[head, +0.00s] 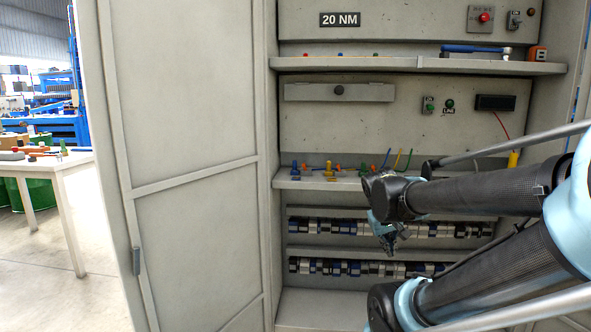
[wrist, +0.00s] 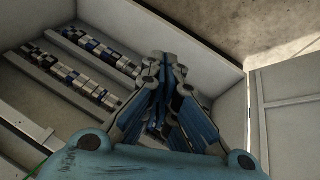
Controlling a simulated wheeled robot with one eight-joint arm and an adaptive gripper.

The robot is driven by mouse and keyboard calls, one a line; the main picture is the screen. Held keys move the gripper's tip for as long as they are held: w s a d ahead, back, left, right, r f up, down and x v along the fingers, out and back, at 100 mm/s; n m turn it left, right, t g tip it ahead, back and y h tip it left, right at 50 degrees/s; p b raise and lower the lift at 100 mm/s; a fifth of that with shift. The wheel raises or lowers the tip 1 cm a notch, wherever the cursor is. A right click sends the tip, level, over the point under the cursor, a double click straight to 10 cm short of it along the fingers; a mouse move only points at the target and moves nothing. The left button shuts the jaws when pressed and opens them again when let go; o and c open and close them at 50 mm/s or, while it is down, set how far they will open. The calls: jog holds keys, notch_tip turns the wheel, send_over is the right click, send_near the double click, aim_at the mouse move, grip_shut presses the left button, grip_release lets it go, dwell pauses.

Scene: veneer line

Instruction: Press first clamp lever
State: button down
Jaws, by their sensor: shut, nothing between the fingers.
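My gripper (head: 388,243) hangs shut and empty in front of the open cabinet (head: 315,115), below the middle shelf and before the upper row of terminal blocks (head: 325,227). In the wrist view its blue and grey fingers (wrist: 165,62) point into the cabinet, with the upper row of blocks (wrist: 103,51) to their left. A lower row of blocks (head: 340,267) runs below; it also shows in the wrist view (wrist: 75,75). I cannot tell which part is the first clamp lever. Small coloured pieces, among them a yellow one (head: 329,171), stand on the middle shelf.
The open cabinet door (head: 185,100) stands left of the gripper. The middle shelf (head: 310,183) lies just above it. Thin coloured wires (head: 398,160) rise from that shelf. A blue-handled tool (head: 470,49) lies on the upper shelf. A table (head: 55,166) stands far left.

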jog(key=w+a+r+n+t+h, duration=0.1)
jog(key=w+a+r+n+t, duration=0.35)
jog(key=w, duration=0.75)
jog(key=w+a+r+n+t+h, duration=0.1)
jog(key=w+a+r+t, duration=0.2)
jog(key=w+a+r, duration=0.6)
jog(key=w+a+n+t+y, duration=0.1)
jog(key=w+a+n+t, duration=0.1)
jog(key=a, duration=0.5)
jog(key=w+a+n+t+y, duration=0.1)
jog(key=w+a+n+t, duration=0.1)
jog(key=w+a, duration=0.3)
jog(key=w+a+r+n+t+y, duration=0.1)
jog(key=w+a, duration=0.3)
jog(key=a, duration=0.6)
jog(key=shift+a+n+t, duration=0.4)
jog(key=shift+n+t, duration=0.15)
jog(key=shift+n, duration=0.3)
jog(key=shift+r, duration=0.1)
